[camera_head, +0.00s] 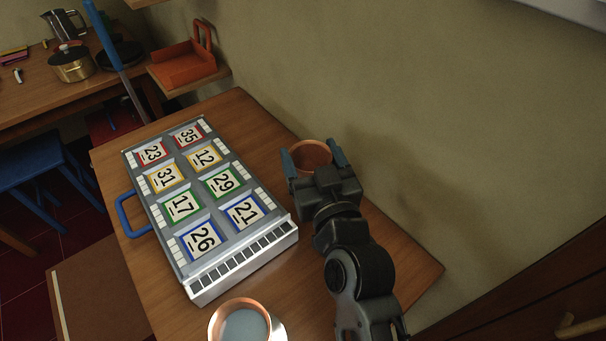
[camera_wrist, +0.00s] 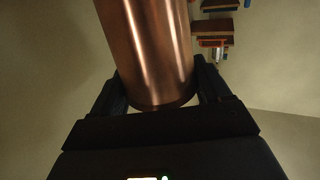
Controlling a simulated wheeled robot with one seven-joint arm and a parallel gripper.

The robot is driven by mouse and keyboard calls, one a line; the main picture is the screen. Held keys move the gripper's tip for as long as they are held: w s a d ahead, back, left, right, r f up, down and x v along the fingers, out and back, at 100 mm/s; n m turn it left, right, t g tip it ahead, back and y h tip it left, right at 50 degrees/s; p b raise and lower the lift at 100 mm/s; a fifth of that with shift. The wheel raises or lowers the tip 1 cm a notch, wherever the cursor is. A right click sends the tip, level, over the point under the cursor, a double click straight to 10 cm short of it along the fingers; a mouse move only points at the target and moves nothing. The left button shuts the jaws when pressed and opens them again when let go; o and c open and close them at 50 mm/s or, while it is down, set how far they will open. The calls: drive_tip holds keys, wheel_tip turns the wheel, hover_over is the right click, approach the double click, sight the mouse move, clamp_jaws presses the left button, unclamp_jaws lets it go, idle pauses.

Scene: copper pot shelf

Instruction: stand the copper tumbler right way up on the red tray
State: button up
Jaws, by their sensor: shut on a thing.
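The copper tumbler (camera_head: 311,157) is held between the two fingers of my gripper (camera_head: 313,154), beside the wall at the far right of the wooden table. In the head view its round end faces the camera and looks like an open mouth. In the wrist view the tumbler (camera_wrist: 150,50) fills the upper middle between the fingers (camera_wrist: 160,92), its smooth side showing and its far end cut off by the frame. The red tray (camera_head: 184,68), with an upright handle, sits on a wooden shelf at the back, well left of my gripper. Its bare floor shows.
A grey numbered box (camera_head: 210,205) with a blue handle covers much of the table (camera_head: 240,105). A copper-rimmed round vessel (camera_head: 243,320) stands at the front edge of view. A blue pole (camera_head: 112,55) rises left of the tray. A brass pot (camera_head: 72,66) stands on the back-left counter.

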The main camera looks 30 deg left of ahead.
sight(304, 160)
drive_tip(key=shift+f+b, duration=0.6)
drive_tip(key=shift+f, duration=1.5)
drive_tip(key=shift+f, duration=0.15)
drive_tip(key=o, duration=1.5)
